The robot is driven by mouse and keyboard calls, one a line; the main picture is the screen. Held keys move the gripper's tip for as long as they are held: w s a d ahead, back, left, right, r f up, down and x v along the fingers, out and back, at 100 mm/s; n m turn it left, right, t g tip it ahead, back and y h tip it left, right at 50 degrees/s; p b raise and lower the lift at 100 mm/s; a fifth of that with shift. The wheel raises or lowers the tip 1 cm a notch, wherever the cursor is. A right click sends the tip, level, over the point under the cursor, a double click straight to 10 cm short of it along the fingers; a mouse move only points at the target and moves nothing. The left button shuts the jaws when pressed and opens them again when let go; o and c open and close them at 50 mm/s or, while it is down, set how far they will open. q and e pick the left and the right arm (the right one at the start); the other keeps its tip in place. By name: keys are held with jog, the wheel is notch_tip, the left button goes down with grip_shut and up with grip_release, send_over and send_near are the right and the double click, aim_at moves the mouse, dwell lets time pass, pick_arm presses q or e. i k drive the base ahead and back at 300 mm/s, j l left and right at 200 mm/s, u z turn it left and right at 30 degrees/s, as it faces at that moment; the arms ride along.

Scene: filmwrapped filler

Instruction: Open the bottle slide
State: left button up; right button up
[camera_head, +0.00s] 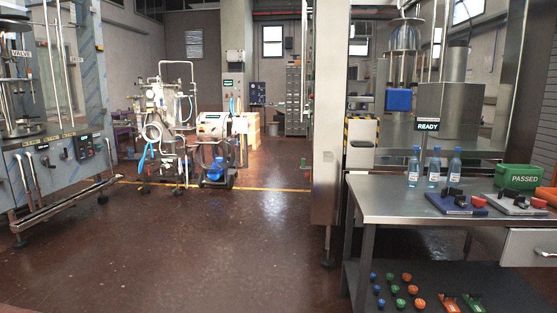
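Three clear bottles with blue caps and white labels stand upright on the steel table at the right: a left one (413,168), a middle one (433,168) and a right one (454,168). Behind them is a steel filling machine (465,125) with a blue block (398,100) at its upper left. A steel box (361,155) with a yellow-black striped edge is on the machine's left side. I cannot tell which part is the bottle slide, or whether it is open. Neither of my grippers is in view.
The steel table (385,205) also holds a blue board (455,203), a pale board (519,203) and a green PASSED bin (518,177). A tall steel column (326,120) stands left of the table. The brown floor (200,245) is clear in the middle. A machine (60,160) stands left.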

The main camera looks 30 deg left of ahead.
aim_at(361, 133)
jog(key=i+j+u, duration=0.3)
jog(key=i+j, duration=0.15)
jog(key=i, duration=0.35)
jog(key=i+j+u, duration=0.25)
jog(key=i, duration=0.6)
jog(key=i+j+u, duration=0.1)
jog(key=i+u, duration=0.2)
jog(key=i, duration=0.6)
